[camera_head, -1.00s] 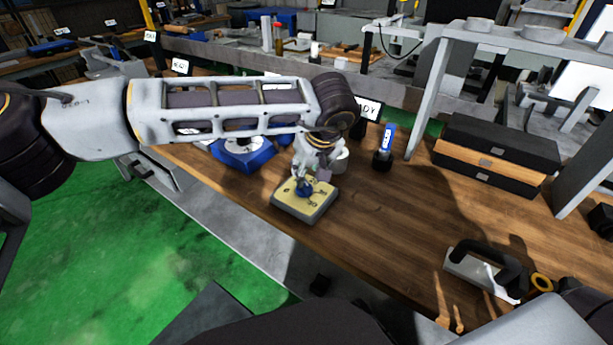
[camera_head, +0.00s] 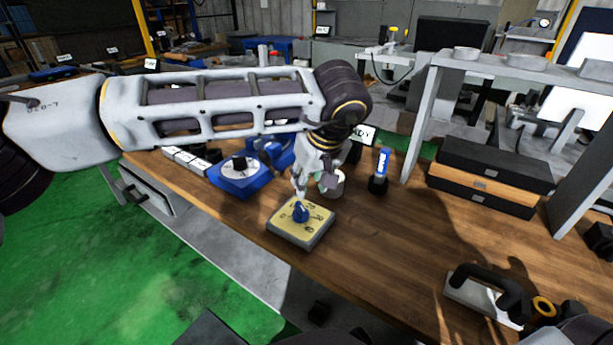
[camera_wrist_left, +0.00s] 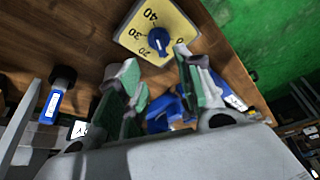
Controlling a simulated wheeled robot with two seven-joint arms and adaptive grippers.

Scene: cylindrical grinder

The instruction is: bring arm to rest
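My left arm reaches in from the left in the head view, over the wooden bench. My left gripper (camera_head: 314,188) hangs just above and behind a yellow dial box (camera_head: 301,222) with a blue knob (camera_head: 300,212). In the left wrist view the green-padded fingers (camera_wrist_left: 157,72) stand apart with nothing between them. The dial box (camera_wrist_left: 146,14) with its knob (camera_wrist_left: 159,40) lies beyond the fingertips there, clear of them. My right gripper cannot be made out in the head view.
A blue device with a round white dial (camera_head: 240,176) and a white cup (camera_head: 334,184) stand near the gripper. A blue-labelled tool (camera_head: 380,170) stands upright to the right. Black and wooden boxes (camera_head: 487,178) sit under a grey shelf. The bench's front middle (camera_head: 390,250) is clear.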

